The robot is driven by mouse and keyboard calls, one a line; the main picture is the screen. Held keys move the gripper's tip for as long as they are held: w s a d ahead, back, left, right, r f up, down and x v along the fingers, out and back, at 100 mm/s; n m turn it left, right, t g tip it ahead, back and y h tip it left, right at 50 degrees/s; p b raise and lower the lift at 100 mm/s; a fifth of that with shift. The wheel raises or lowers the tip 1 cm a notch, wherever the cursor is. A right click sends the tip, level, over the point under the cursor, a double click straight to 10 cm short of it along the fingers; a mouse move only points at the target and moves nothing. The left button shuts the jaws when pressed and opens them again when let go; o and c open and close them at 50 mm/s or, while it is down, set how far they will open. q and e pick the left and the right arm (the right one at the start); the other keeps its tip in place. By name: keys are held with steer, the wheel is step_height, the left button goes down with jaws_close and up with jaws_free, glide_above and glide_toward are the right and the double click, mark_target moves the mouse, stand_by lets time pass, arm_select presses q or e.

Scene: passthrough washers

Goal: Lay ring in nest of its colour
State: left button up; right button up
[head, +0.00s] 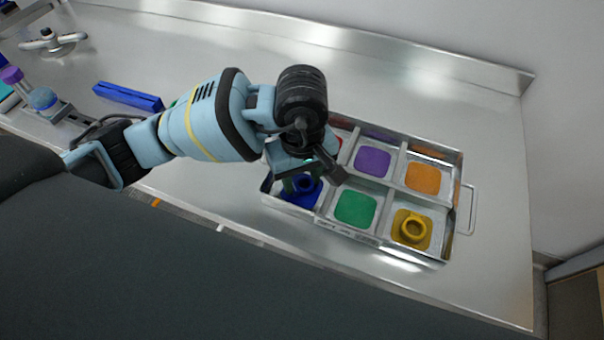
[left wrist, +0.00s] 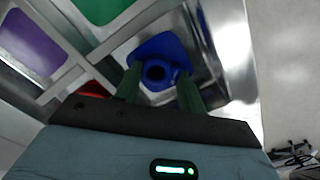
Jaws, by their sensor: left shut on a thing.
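The metal tray (head: 448,158) has compartments with coloured pads. My left gripper (head: 303,186) is over its near-left compartment, shut on a blue ring (head: 305,183). The left wrist view shows the ring (left wrist: 157,74) between the two dark green fingers, low over or on the blue nest (left wrist: 162,47); I cannot tell whether they touch. The blue nest also shows in the head view (head: 297,199), partly hidden by my gripper. A yellow ring (head: 413,227) lies on the yellow nest (head: 399,240). My right gripper is not in view.
The green (head: 355,208), purple (head: 372,162) and orange (head: 422,178) nests are empty; the red one (head: 342,134) is mostly hidden. The counter behind the tray is clear.

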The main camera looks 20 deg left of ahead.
arm_select(q)
steer(key=o, duration=0.9)
steer(key=shift+o, duration=0.2)
step_height(320, 180, up, 12)
steer(key=p, duration=0.1)
steer(key=shift+r, duration=0.15)
